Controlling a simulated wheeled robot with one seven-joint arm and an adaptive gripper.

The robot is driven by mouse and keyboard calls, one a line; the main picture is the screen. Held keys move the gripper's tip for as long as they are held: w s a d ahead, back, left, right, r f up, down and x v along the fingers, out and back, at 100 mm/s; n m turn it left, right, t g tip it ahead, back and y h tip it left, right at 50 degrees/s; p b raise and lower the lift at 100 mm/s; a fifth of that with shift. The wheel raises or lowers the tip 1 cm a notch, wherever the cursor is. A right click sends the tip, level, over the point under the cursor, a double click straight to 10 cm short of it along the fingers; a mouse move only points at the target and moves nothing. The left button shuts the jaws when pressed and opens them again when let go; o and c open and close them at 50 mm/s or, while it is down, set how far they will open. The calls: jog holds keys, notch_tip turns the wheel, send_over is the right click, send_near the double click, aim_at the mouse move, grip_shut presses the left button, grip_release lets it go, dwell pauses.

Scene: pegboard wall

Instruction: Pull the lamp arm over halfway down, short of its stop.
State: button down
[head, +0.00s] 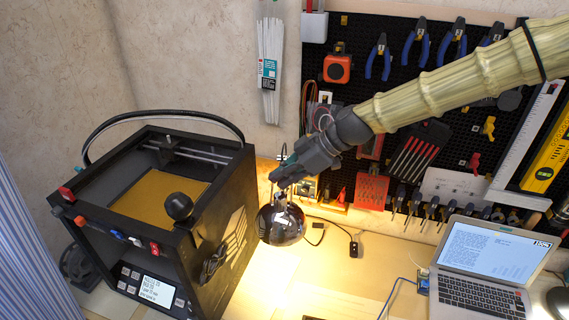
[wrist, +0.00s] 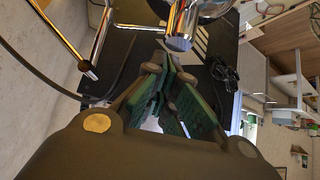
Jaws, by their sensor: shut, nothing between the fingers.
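The lamp's dark, shiny round shade (head: 282,224) hangs beside the black machine in the head view, with bright light on the bench below it. My gripper (head: 276,180) is just above the shade, and its fingers are closed. My gripper and wrist cover most of the lamp arm in the head view. In the wrist view, bright chrome lamp parts (wrist: 182,28) stand just beyond the closed fingertips (wrist: 165,62). A thin metal rod with a dark end (wrist: 66,42) is at the upper left. I cannot tell whether the fingers touch the lamp.
A black box-shaped machine with an orange bed (head: 160,198) stands close left of the lamp. A laptop (head: 485,262) is at the right. A black pegboard with pliers (head: 418,42) and other tools is behind. Bare bench (head: 325,278) lies between machine and laptop.

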jog(key=shift+f, duration=0.6)
jog(key=shift+f, duration=0.1)
